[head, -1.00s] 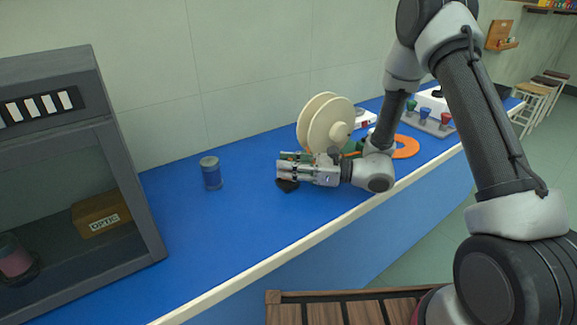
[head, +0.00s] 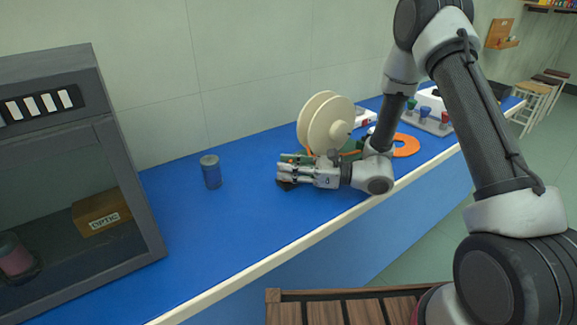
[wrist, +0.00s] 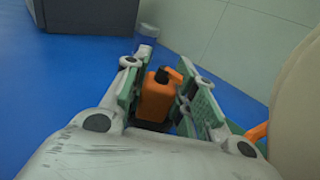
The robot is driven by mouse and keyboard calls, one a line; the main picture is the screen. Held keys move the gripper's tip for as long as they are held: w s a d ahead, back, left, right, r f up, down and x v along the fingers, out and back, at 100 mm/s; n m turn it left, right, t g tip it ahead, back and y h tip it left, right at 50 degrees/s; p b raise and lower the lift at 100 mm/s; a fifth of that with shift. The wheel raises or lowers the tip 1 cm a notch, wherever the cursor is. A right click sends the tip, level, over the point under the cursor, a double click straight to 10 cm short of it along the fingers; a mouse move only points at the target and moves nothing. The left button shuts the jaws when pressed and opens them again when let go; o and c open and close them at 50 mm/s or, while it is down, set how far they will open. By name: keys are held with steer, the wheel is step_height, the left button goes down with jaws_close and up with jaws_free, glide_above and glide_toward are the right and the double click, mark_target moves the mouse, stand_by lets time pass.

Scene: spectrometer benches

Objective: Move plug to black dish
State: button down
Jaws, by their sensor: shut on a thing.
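The plug (wrist: 155,100), an orange block with a black tip, is between the two green-padded fingers of my gripper (wrist: 160,78) in the wrist view. My gripper (head: 281,172) is shut on it, low over the blue bench in the head view. Only a little orange shows there. A dark thing (head: 287,186), apparently the black dish, lies just under the fingers and is mostly hidden by them. I cannot tell whether the plug touches it.
A cream spool (head: 331,125) stands close behind my gripper. A blue-grey can (head: 211,172) stands to the left, with clear bench between. A grey cabinet (head: 150,225) holding an OPTIC box (head: 98,212) is at the far left. An orange ring (head: 405,146) lies to the right.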

steer(key=shift+f, duration=0.3)
steer(key=shift+r, duration=0.2)
steer(key=shift+r, duration=0.65)
stand_by(0.5)
steer(key=shift+f, duration=0.8)
steer(key=c, duration=1.4)
jaws_free()
steer(key=shift+s+f, duration=0.1)
steer(key=shift+c, duration=0.2)
steer(key=shift+d, duration=0.15)
steer(key=shift+v, duration=5.3)
